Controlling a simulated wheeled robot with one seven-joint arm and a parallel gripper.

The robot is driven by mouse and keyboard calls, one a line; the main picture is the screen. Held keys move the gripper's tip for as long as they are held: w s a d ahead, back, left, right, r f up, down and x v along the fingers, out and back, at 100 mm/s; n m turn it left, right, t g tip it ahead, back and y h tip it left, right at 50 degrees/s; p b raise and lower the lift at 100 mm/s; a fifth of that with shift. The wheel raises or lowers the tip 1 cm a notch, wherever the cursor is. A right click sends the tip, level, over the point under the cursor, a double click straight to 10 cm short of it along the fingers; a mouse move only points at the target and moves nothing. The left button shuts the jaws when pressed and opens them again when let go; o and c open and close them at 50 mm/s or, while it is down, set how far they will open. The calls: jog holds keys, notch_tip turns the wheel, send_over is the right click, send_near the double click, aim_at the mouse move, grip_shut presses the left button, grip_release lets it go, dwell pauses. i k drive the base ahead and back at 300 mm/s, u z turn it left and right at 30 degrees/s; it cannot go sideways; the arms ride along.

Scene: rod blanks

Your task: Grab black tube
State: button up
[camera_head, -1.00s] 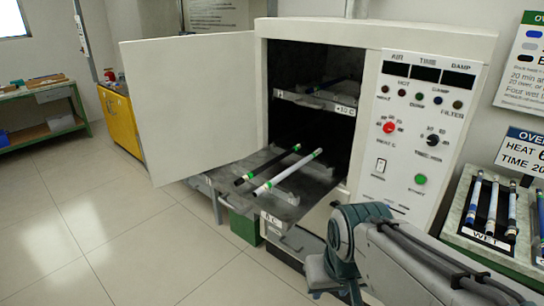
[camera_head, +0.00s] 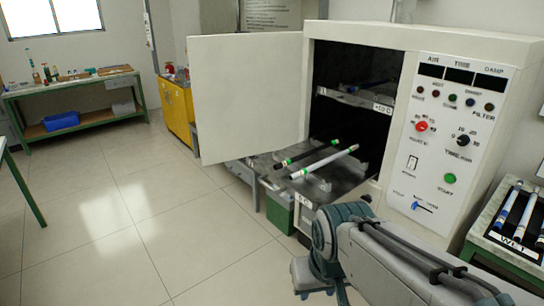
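The black tube (camera_head: 304,154) lies on the pulled-out lower tray (camera_head: 268,170) of the open oven. It has green bands and pale ends. A white tube (camera_head: 325,162) with green bands lies beside it, slightly nearer to me and roughly parallel. My arm shows at the lower right, in front of the oven and short of the tray. My gripper's fingers are not in view, and nothing held can be seen.
The oven door (camera_head: 248,98) stands open to the left. An upper shelf (camera_head: 355,98) holds a blue tube (camera_head: 376,84). The control panel (camera_head: 445,140) is on the right, beside a WET rack (camera_head: 500,244) of tubes. The floor at left is clear.

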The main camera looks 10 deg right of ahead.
aim_at(284, 163)
jog(key=z, duration=1.05)
jog(key=k, duration=0.1)
jog(key=u, duration=2.15)
jog(key=i, duration=1.5)
jog(key=z, duration=0.55)
jog(key=i, duration=1.05)
jog(key=z, duration=1.55)
jog(key=i, duration=0.6)
jog(key=z, duration=0.5)
